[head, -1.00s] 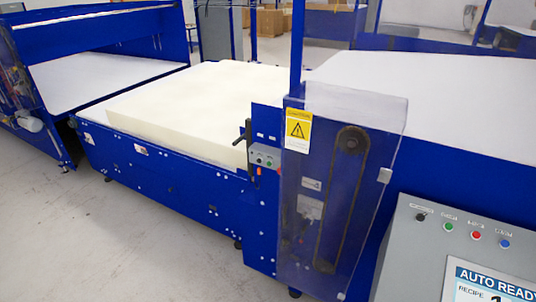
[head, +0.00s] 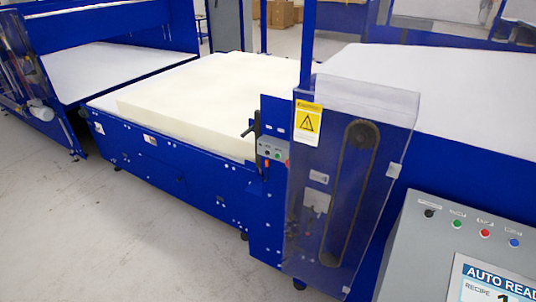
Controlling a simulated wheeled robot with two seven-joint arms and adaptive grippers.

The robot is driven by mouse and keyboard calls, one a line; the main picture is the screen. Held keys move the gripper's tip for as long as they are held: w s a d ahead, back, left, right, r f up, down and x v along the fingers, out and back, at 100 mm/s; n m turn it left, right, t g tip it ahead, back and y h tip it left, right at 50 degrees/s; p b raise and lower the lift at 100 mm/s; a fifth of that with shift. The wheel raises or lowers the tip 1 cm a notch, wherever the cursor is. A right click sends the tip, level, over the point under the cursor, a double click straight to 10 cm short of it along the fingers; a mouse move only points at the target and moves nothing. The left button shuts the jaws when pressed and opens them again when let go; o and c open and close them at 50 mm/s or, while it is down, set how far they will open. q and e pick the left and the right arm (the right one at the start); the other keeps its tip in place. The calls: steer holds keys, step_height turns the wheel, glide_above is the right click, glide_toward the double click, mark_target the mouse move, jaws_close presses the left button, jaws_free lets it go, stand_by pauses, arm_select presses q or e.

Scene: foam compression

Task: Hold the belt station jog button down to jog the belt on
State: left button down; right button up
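The belt station (head: 170,180) is a blue machine frame in the middle of the head view. A thick cream foam slab (head: 190,100) lies on its white belt. A small grey button box (head: 272,150) is fixed at the station's right end, beside the clear guard. Neither of my grippers is in view.
A clear guard (head: 335,230) with a yellow warning label covers a drive belt right of the button box. A grey control panel (head: 440,250) with coloured buttons and a screen stands at the lower right. The grey floor (head: 100,240) at front left is clear.

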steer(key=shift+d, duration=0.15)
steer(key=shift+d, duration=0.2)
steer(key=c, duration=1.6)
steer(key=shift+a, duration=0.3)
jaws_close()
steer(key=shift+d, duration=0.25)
